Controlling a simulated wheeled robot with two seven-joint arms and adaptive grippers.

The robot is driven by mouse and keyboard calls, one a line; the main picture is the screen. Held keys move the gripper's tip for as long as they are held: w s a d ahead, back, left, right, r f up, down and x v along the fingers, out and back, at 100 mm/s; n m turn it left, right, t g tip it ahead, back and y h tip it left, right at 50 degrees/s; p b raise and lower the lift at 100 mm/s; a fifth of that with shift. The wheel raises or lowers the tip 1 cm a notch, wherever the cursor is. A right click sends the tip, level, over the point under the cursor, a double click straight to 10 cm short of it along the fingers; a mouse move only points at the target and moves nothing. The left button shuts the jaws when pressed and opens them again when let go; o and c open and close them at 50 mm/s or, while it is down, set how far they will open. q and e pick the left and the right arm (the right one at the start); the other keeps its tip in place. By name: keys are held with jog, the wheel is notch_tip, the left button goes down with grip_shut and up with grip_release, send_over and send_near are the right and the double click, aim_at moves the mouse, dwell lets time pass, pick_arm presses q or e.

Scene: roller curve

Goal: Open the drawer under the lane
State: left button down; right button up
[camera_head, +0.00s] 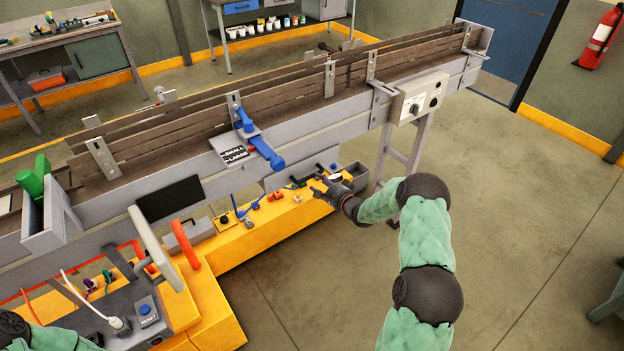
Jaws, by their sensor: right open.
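The lane (215,155) is a long grey conveyor with brown side rails, running from lower left to upper right. Under its middle hangs a light grey box-like front (285,174), which looks like the drawer; I cannot tell whether it is open. A dark bar, perhaps its handle, lies close to my right gripper. My right gripper (322,189) is open, beside the right end of this front, its fingers pointing left; contact is unclear. A small grey bin (357,174) sits just right of it, partly hidden by the gripper. My left gripper is out of view; only part of my left arm shows at bottom left.
A yellow base (235,245) with small tools and a red handle (186,246) lies below the lane.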

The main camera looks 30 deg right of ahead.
aim_at(312, 177)
jog(key=x, duration=0.5)
jog(key=shift+w+f+b, duration=0.1)
jog(key=shift+w+b, duration=0.3)
